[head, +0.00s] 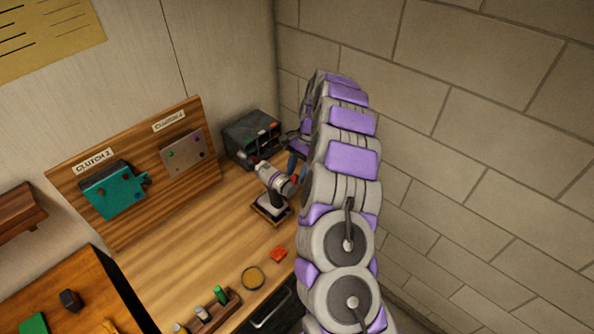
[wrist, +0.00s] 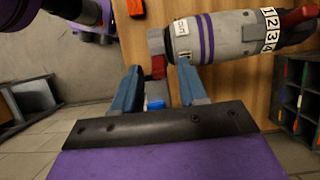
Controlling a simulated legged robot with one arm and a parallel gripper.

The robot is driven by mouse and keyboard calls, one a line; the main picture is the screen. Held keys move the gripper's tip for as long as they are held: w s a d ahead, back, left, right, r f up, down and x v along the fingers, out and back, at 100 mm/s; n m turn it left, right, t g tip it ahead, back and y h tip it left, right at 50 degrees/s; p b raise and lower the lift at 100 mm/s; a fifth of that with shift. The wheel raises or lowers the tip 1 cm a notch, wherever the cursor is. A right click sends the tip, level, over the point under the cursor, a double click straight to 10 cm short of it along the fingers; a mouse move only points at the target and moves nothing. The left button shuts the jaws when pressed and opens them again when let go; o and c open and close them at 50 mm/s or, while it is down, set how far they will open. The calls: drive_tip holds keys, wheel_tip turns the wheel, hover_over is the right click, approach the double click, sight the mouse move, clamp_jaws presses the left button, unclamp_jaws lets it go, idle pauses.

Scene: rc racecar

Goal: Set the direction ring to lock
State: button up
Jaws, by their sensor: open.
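The drill-like tool (head: 271,178) stands on a small dark base on the wooden bench, beside my arm. In the wrist view its grey body with purple stripes (wrist: 208,38) lies across the top, with a numbered ring (wrist: 270,32) and a red end at the right. A small white label (wrist: 180,27) with unclear text is near its left end. I cannot tell which part is the direction ring or how it is set. My gripper (wrist: 159,68) is open, its blue fingers below the tool's left end. A red part (wrist: 158,67) shows between the fingertips; contact is unclear.
A dark compartment rack (head: 252,138) stands behind the tool, near the brick wall (head: 460,150). A board with a teal plate (head: 115,190) is at the left. A red piece (head: 278,254), a round ring (head: 253,278) and a wooden holder (head: 213,312) lie at the bench's front.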

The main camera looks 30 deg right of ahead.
sight(291, 184)
drive_tip(key=shift+c, duration=0.2)
clamp_jaws()
drive_tip(key=shift+a+r, duration=0.1)
drive_tip(key=shift+s+a+r+t+h, duration=0.15)
drive_tip(key=shift+a+t+h, duration=0.15)
drive_tip(key=shift+h, duration=0.35)
drive_tip(key=shift+s+a+r+t+h, duration=0.1)
drive_tip(key=shift+a+r+t+h, duration=0.15)
drive_tip(key=shift+h, duration=0.4)
drive_tip(key=shift+s+a+f+t+h+b, duration=0.1)
drive_tip(key=shift+s+a+t+h+b, duration=0.1)
drive_tip(key=shift+a+h+b, duration=0.35)
drive_tip(key=shift+s+a+f+t+h+b, duration=0.15)
drive_tip(key=shift+a+h, duration=0.15)
drive_tip(key=shift+h, duration=0.45)
drive_tip(key=shift+a+r+h, duration=0.2)
drive_tip(key=shift+h, duration=0.1)
